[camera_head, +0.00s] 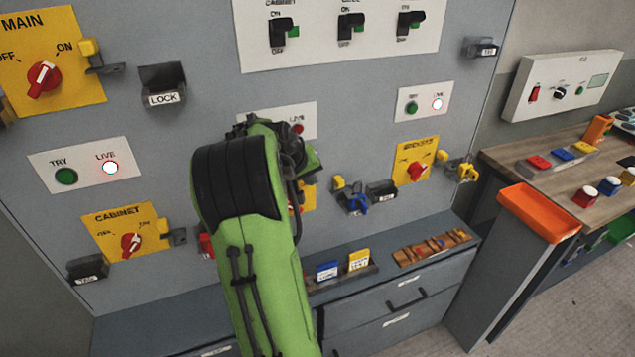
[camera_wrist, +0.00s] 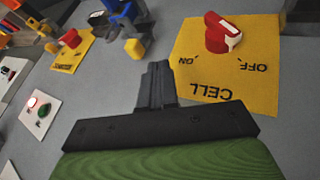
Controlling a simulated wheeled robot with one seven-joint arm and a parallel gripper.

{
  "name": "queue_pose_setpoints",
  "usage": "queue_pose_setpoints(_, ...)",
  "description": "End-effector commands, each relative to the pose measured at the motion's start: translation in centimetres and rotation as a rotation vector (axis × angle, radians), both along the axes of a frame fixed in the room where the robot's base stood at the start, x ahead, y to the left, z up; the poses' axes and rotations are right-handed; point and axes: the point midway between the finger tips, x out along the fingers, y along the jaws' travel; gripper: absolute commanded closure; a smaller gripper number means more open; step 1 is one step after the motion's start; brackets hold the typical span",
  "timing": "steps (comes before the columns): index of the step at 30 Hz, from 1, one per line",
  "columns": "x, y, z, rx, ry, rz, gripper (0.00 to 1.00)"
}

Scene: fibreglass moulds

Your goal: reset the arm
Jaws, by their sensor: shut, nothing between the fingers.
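My green arm reaches up in front of the grey panel in the head view and hides its middle; the gripper's fingers are hidden there. In the wrist view my gripper (camera_wrist: 157,84) has its black fingers together, with nothing between them. It points at the grey panel, beside the yellow CELL plate (camera_wrist: 250,88) with its red knob (camera_wrist: 222,34). The fingertips are just left of the plate in that view. I cannot tell whether they touch the panel.
Yellow and blue padlocks (camera_head: 352,197) hang right of my arm. A ledge below holds blue (camera_head: 327,270) and yellow (camera_head: 359,260) tags and a wooden rack (camera_head: 432,247). An orange tray (camera_head: 540,212) stands by the workbench (camera_head: 560,178) at right. Grey floor is free at lower right.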

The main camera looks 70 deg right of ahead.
Motion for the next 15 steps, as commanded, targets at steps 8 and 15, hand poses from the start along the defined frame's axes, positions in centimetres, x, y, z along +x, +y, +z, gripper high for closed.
queue_pose_setpoints(8,0.3,1.9,2.4,0.003,-0.001,0.003,1.0)
queue_pose_setpoints(15,0.3,1.9,2.4,0.002,-0.001,0.003,1.0)
